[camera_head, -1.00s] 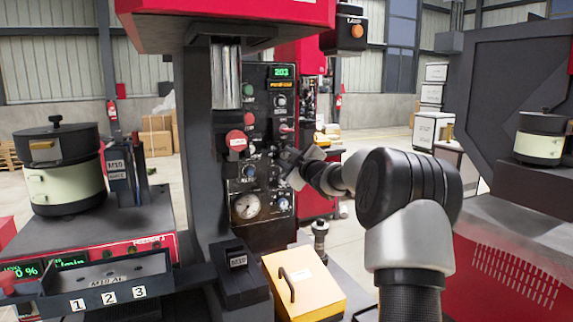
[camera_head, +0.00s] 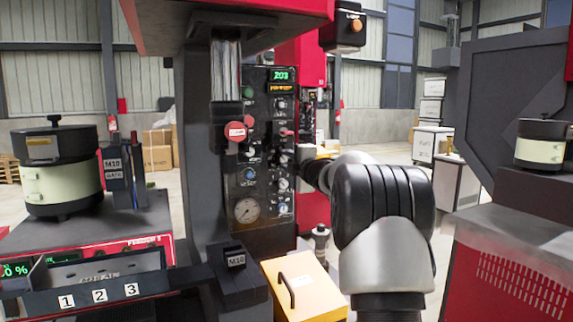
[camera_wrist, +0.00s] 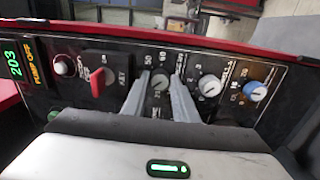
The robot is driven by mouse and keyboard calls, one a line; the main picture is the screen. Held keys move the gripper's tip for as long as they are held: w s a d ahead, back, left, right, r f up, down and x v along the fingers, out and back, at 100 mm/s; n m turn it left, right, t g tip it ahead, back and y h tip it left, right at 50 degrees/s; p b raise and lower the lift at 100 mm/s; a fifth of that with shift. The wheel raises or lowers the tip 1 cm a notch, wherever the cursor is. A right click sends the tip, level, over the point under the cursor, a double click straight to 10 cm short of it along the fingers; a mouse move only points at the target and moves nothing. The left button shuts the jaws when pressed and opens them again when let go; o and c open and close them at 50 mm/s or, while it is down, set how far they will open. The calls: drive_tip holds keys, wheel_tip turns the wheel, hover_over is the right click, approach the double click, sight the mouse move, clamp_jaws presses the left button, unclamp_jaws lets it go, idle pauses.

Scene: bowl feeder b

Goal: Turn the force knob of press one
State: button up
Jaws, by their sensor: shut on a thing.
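The dark control panel of the press (camera_head: 266,215) stands in the middle of the head view, with a green 203 display (camera_head: 281,76) near its top. In the wrist view the panel lies sideways. My gripper (camera_wrist: 162,75) is against the panel, its two grey fingers on either side of a grey knob (camera_wrist: 160,83) and shut on it. Marks 50 and 60 show beside this knob; I cannot read its name. A white knob (camera_wrist: 208,86) and a blue knob (camera_wrist: 257,91) are to its right. In the head view my arm hides most of the gripper.
A red switch (camera_wrist: 98,84) is left of the fingers in the wrist view. A red stop button (camera_head: 236,131) sits on the press column. Below are a yellow box with a handle (camera_head: 306,291) and a gauge (camera_head: 246,210). A feeder with a pot (camera_head: 62,180) stands left.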

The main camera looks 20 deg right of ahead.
idle(0.3)
drive_tip(key=o, duration=1.1)
drive_tip(key=shift+c, duration=0.2)
drive_tip(key=shift+s, duration=0.1)
drive_tip(key=s, duration=1.7)
drive_tip(key=shift+s+d, duration=0.15)
drive_tip(key=shift+d, duration=0.2)
